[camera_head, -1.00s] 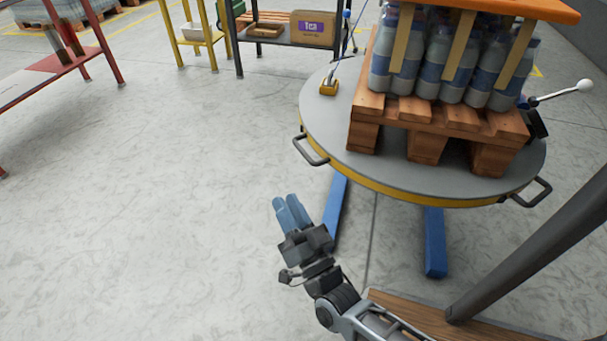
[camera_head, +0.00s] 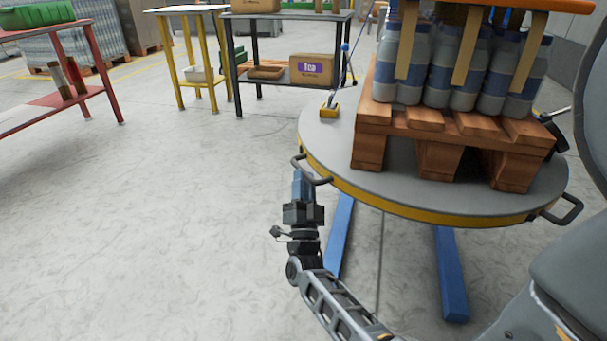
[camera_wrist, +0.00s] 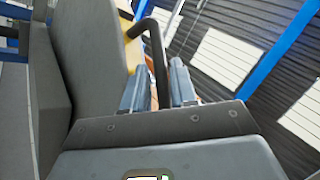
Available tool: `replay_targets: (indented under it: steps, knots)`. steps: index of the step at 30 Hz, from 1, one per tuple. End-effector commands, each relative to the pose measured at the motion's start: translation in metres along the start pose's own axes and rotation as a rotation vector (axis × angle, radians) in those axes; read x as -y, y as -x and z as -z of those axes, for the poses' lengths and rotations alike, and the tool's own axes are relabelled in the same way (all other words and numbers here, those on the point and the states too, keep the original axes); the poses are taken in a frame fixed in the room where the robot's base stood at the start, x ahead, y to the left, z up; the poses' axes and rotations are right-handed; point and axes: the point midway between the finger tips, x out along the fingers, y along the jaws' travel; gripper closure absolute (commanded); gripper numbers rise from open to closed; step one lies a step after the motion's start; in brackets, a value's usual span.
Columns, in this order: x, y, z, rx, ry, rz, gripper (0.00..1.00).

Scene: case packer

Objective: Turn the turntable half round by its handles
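The turntable (camera_head: 345,165) is a round grey plate with a yellow rim, on blue legs. Its left black handle (camera_head: 325,181) juts from the near left rim; another handle (camera_head: 568,208) shows at the right rim. My gripper (camera_head: 303,180), with blue-grey fingers, is at the left handle, pointing up at it from the near side. In the wrist view, the black handle bar (camera_wrist: 156,45) runs down between the two fingers (camera_wrist: 160,88), one on each side. I cannot tell whether the fingers press on it.
A wooden pallet (camera_head: 420,125) with several bottles (camera_head: 455,75) stands on the turntable. A small yellow-based device (camera_head: 329,110) sits near its left edge. A black shelf table (camera_head: 285,75) with a tea box (camera_head: 312,69) stands behind. The floor at left (camera_head: 150,220) is clear.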

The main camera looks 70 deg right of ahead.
Motion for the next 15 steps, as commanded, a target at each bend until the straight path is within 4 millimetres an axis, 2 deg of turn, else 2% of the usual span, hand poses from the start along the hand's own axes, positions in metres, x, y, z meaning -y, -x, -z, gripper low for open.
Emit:
replay_targets:
  steps: [6, 15]
  knots:
    - [0.0, -0.023, 0.0, 0.0, 0.0, 0.0, 0.73]
    - [0.0, -0.028, 0.0, 0.002, 0.0, 0.0, 0.73]
